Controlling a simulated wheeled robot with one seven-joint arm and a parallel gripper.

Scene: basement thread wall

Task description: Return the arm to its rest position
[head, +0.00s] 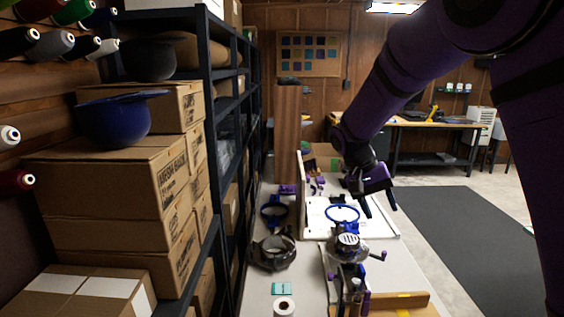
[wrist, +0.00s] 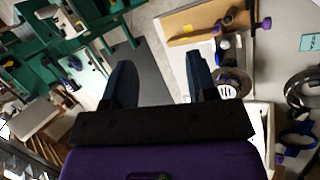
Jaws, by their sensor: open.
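My gripper (head: 380,207) is purple with dark blue fingers. In the head view it hangs from my purple arm, pointing down, over the right side of the white workbench (head: 256,301). Its fingers are spread apart. In the wrist view my gripper (wrist: 155,80) shows both fingers apart with nothing between them; a grey mat and pale floor lie beyond.
Stacked cardboard boxes (head: 120,180) and a dark metal shelf (head: 213,100) line the left. Thread spools (head: 52,45) stick out of the wall. A blue cap (head: 113,120) sits on the boxes. A dark floor mat (head: 450,235) lies right of the bench. A desk (head: 430,123) stands behind.

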